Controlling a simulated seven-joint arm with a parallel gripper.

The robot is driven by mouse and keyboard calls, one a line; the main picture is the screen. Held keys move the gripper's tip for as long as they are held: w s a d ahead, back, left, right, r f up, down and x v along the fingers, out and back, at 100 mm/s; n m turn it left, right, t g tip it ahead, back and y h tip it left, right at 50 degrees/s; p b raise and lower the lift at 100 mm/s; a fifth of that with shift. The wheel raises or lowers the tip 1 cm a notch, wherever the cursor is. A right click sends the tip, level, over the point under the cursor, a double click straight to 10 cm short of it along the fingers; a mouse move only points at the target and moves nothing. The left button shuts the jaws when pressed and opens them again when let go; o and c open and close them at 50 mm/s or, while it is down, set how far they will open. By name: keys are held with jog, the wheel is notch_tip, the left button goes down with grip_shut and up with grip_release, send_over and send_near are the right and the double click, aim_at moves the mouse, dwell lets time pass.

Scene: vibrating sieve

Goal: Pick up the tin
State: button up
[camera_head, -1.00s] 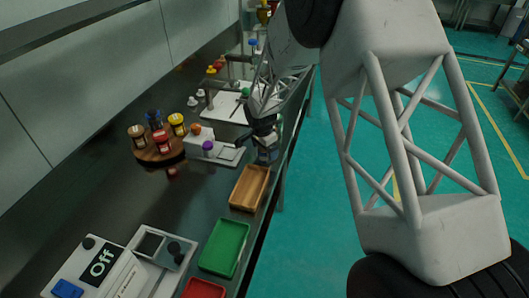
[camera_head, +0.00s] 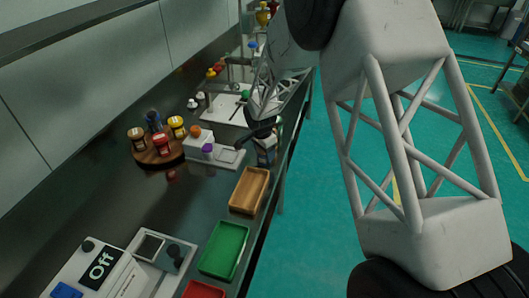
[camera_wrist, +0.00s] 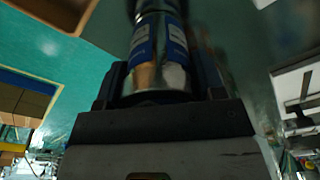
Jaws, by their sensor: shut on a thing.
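The tin (camera_wrist: 160,50) is a shiny metal cylinder with a blue and white label, seen close up in the wrist view. My gripper (camera_wrist: 160,78) is shut on it, with a dark finger on either side. In the head view the tin (camera_head: 266,152) shows small and dark at the counter's right edge, under my gripper (camera_head: 262,132), which partly covers it. I cannot tell whether the tin touches the counter. Its far end is dark and blurred in the wrist view.
A wooden tray (camera_head: 249,190), a green tray (camera_head: 224,249) and a red tray (camera_head: 204,290) line the counter's front edge. A round wooden stand (camera_head: 158,157) with several jars is to the left. A white device reading "Off" (camera_head: 103,265) is at lower left.

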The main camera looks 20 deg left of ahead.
jog(key=shift+r, duration=0.55)
jog(key=shift+s+d+r, duration=0.1)
jog(key=shift+s+r, duration=0.05)
jog(key=shift+r, duration=0.45)
jog(key=shift+s+d+r, duration=0.1)
jog(key=shift+s+r, duration=0.05)
jog(key=shift+r, duration=0.4)
jog(key=s+d, duration=0.3)
jog(key=s, duration=0.3)
jog(key=s+d+r, duration=0.1)
jog(key=s+d, duration=0.3)
jog(key=s, duration=0.3)
jog(key=shift+s+d+r, duration=0.15)
jog(key=shift+d+r, duration=0.05)
jog(key=shift+d, duration=0.05)
jog(key=a+n, duration=0.1)
jog(key=a, duration=0.3)
jog(key=a+r+n, duration=0.1)
jog(key=a+n, duration=0.1)
jog(key=a, duration=0.2)
jog(key=a+n, duration=0.1)
jog(key=a, duration=0.4)
jog(key=shift+s+r+n+y, duration=0.2)
jog(key=shift+s+n+y, duration=0.1)
jog(key=shift+a, duration=0.1)
